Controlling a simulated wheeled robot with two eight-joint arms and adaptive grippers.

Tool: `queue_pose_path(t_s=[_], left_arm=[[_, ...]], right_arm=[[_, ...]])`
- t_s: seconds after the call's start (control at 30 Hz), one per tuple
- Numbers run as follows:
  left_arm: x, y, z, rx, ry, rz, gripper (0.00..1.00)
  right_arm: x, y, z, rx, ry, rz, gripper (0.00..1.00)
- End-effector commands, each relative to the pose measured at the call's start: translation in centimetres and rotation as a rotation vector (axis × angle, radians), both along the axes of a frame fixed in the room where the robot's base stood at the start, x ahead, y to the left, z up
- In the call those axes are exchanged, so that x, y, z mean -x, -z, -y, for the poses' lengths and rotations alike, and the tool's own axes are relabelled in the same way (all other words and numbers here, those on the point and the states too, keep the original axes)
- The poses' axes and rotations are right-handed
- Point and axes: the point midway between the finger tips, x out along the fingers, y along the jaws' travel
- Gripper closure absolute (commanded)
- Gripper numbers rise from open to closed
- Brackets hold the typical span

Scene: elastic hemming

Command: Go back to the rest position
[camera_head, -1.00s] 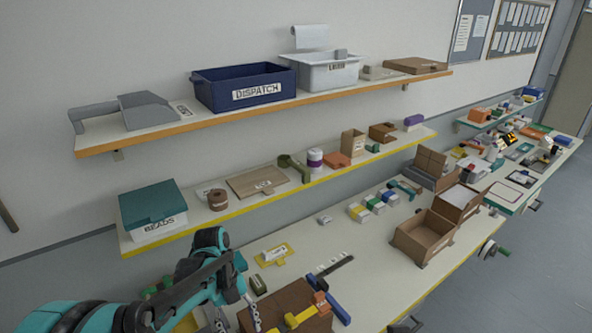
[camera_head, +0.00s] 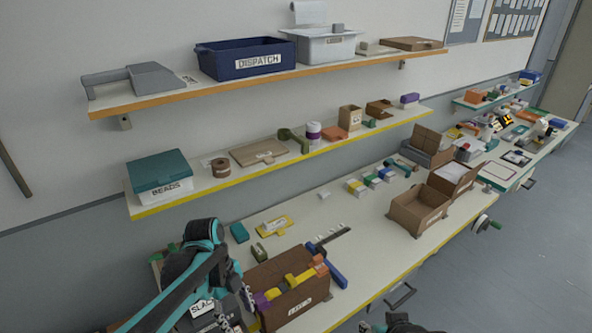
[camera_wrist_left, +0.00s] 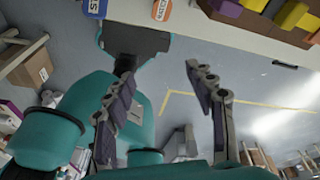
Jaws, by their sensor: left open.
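My left arm comes in from the lower left in the head view. Its gripper (camera_head: 228,308) is low in front of the bench's near-left end, beside a brown box (camera_head: 290,306), and its fingers are hard to make out there. In the left wrist view the two fingers of my left gripper (camera_wrist_left: 160,72) stand wide apart with nothing between them, over the floor. A dark part at the bottom edge of the head view looks like my right gripper (camera_head: 404,325); its fingers cannot be made out.
The workbench (camera_head: 375,240) carries a yellow tray (camera_head: 275,227), an open cardboard box (camera_head: 418,208) and small coloured blocks. Shelves above hold a teal-lidded beads box (camera_head: 160,176) and a blue dispatch bin (camera_head: 245,58). Open floor (camera_head: 500,285) lies at the right.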

Motion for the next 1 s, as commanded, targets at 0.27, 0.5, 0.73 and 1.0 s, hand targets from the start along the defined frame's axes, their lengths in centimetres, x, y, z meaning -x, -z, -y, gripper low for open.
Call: queue_pose_path(t_s=[0.27,0.5,0.73,1.0], left_arm=[[1.8,2.2,-0.7,-0.083,-0.508,0.100,0.45],[4.3,5.7,-2.0,-0.025,-1.253,0.239,0.45],[6.0,8.9,-3.1,0.205,-1.845,0.292,0.45],[6.5,9.8,-3.5,0.365,-2.094,0.276,0.45]], right_arm=[[0.0,4.6,0.0,0.000,0.000,0.000,0.60],[0.0,10.4,0.0,0.000,0.000,0.000,0.60],[0.0,14.5,0.0,0.000,0.000,0.000,0.60],[0.0,15.8,0.0,0.000,0.000,0.000,0.60]])
